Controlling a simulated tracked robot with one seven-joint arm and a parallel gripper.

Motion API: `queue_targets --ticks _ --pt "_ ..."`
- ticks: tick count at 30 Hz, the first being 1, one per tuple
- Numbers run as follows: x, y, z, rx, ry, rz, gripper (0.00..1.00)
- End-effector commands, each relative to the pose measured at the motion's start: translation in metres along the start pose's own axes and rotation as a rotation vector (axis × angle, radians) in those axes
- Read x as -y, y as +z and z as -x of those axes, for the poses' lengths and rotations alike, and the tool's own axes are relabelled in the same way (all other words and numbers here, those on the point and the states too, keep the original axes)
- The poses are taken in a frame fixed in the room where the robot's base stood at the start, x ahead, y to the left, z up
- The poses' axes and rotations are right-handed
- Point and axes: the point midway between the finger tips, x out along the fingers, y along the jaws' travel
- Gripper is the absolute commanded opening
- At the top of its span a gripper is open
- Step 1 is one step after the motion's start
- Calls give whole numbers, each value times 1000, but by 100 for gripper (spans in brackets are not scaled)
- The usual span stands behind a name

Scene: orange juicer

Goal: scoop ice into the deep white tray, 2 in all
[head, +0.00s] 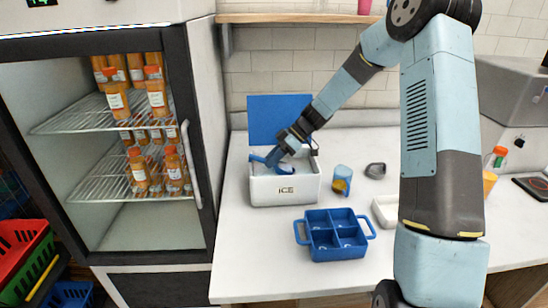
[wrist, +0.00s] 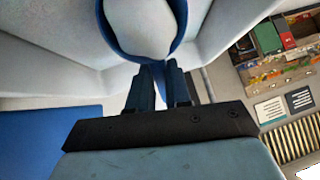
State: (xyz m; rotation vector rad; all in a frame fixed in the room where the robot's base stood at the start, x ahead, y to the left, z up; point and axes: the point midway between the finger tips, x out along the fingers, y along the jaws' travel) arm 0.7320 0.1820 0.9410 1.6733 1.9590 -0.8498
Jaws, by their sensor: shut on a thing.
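The white ice box (head: 285,190), marked ICE, stands open on the counter with its blue lid (head: 265,118) raised behind it. My gripper (head: 282,153) is over the box opening and shut on the blue scoop (head: 284,170), whose head is down inside the box. In the wrist view my gripper (wrist: 160,88) points toward the scoop's blue rim (wrist: 182,42). A pale mass fills that rim; I cannot tell if it is ice. A white tray (head: 383,209), likely the deep one, stands to the right, partly hidden by my arm.
A blue tray with compartments (head: 337,254) holding small clear pieces stands in front of the box. A blue-rimmed cup (head: 342,176) and a small grey vessel (head: 376,170) stand to the right. An open bottle fridge (head: 130,150) borders the counter at left.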

Motion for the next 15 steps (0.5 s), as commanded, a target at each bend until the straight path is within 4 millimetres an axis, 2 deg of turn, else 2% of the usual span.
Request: queue_targets --ticks 3,15 --pt "0 -8 -2 96 8 -10 0" --pt "5 -34 18 188 15 -27 0"
